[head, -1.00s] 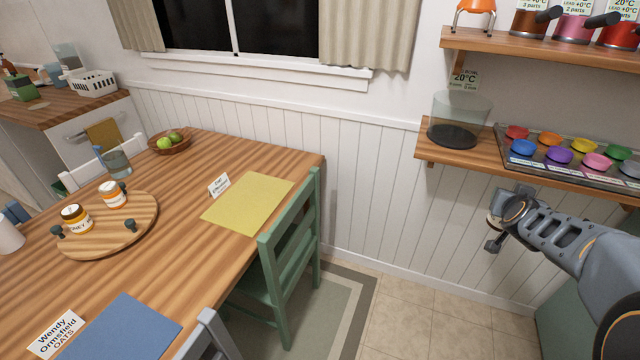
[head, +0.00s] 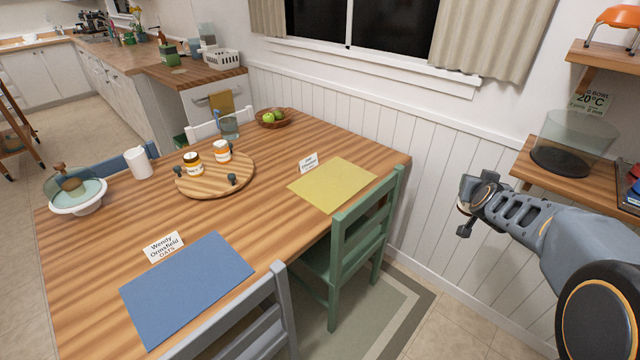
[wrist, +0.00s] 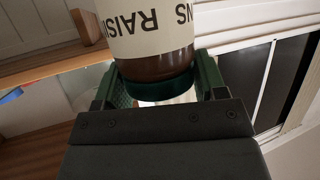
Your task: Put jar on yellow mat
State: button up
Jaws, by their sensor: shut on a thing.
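A jar (wrist: 150,30) with a cream label reading "RAISINS", brown contents and a dark green lid fills the top of the wrist view. The label is upside down there. My gripper (wrist: 158,88) is shut on it at the lid end, one finger on each side. In the head view my gripper (head: 468,206) is in the air right of the table, and the jar is mostly hidden there. The yellow mat (head: 333,186) lies flat and bare at the table's right end, to the left of my gripper.
The wooden table (head: 265,235) bears a round board (head: 213,186) with two small jars, a blue mat (head: 187,285) and a fruit basket (head: 271,124). A small card (head: 309,162) stands behind the yellow mat. A green chair (head: 365,220) stands between the mat and my arm.

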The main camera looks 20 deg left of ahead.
aim_at(327, 192)
jog(key=u, duration=0.05)
jog(key=i, duration=1.15)
jog(key=u, duration=3.45)
